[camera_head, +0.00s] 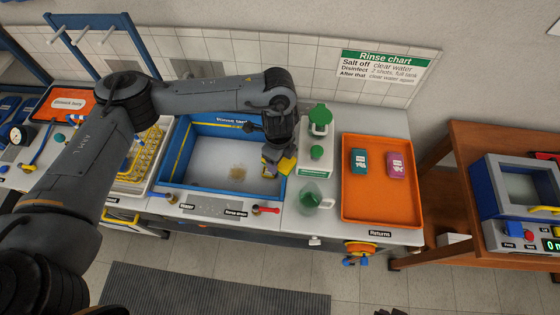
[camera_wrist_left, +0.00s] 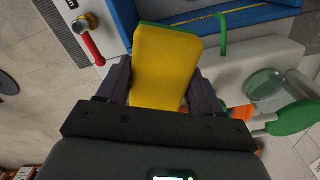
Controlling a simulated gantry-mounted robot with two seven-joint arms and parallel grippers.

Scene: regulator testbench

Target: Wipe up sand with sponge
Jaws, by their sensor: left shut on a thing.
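A brown patch of sand (camera_head: 238,173) lies on the pale floor of the blue-walled rinse tank (camera_head: 208,127), right of its middle. My left gripper (camera_head: 276,158) is over the tank's right end, to the right of the sand. It is shut on a yellow sponge with a green layer (camera_head: 287,165). In the left wrist view the sponge (camera_wrist_left: 165,65) sits between the two fingers. Only small dark tips, probably of my right gripper (camera_head: 390,311), show at the bottom edge, and their opening is unclear.
Further right is an orange tray (camera_head: 376,216) with two small packs. A red-handled valve (camera_head: 265,210) sits on the front edge. A yellow rack (camera_head: 140,160) is to the left.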

